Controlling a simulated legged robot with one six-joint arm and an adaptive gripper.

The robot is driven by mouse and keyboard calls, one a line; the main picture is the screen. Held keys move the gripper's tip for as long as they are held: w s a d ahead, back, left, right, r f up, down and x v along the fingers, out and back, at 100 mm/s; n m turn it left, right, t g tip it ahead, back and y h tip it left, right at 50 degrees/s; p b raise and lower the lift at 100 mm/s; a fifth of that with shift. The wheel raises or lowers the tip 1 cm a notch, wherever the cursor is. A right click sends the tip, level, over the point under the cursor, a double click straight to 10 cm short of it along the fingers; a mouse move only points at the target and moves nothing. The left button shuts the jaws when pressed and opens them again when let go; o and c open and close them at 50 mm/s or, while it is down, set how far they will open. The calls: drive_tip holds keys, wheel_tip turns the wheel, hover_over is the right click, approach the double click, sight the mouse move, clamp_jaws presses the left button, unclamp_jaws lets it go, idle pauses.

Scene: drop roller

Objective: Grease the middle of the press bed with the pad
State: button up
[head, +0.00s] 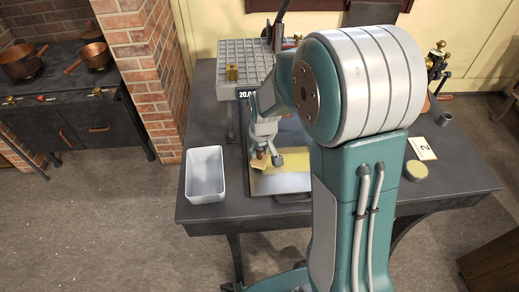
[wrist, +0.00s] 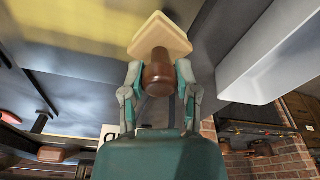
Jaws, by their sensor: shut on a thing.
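My gripper (head: 265,148) is shut on the brown knob (wrist: 158,72) of the pad. The pad (wrist: 160,35) is a square cream block, tilted in the wrist view; in the head view it shows small below my gripper (head: 259,163). The yellow area also fills the upper left of the wrist view (wrist: 75,25). My arm hides much of the bed's right and back.
A white open tray (head: 205,185) stands left of the bed. A grey gridded box (head: 243,50) with a brass piece (head: 231,72) is behind. A round tin (head: 415,171), a card marked 2 (head: 422,148) and a grey cup (head: 444,119) are right.

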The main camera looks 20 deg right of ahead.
drive_tip(key=shift+f, duration=0.8)
